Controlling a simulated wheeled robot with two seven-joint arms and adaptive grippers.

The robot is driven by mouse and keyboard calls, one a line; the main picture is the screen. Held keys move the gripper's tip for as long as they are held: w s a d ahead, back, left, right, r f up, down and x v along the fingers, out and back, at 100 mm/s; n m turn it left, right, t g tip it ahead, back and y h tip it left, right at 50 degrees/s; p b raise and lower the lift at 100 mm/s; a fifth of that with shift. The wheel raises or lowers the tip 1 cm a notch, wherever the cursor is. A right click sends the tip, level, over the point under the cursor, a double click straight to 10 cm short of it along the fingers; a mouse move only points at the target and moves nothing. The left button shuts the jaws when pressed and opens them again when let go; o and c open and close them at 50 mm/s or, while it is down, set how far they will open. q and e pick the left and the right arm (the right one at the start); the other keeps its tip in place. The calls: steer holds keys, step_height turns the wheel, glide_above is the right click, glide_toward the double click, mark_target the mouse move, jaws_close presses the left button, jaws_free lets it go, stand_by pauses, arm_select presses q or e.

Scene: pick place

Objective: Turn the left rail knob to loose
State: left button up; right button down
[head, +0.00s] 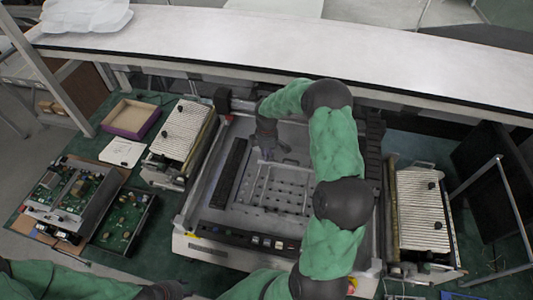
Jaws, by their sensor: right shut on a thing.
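The machine (215,255) holds a perforated plate (270,218) with a light metal rail frame (258,182) on it. My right gripper (268,154) points down at the far end of the frame's left rail. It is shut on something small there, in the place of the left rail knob. The knob itself is hidden by the fingers, so its turn position cannot be seen. My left gripper (165,290) is low at the bottom edge, apart from the machine and partly cut off. Its fingers cannot be made out.
Ribbed feeder units stand left (182,130) and right (424,208) of the machine. Circuit boards (125,218) and an open box (131,117) lie on the green surface at left. A long white shelf (260,50) crosses behind. My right arm covers the machine's right part.

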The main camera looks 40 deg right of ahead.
steer(key=shift+n, duration=0.4)
steer(key=c, duration=1.1)
jaws_free()
steer(key=shift+c, duration=0.2)
step_height(320, 180, up, 12)
steer(key=shift+w, duration=0.15)
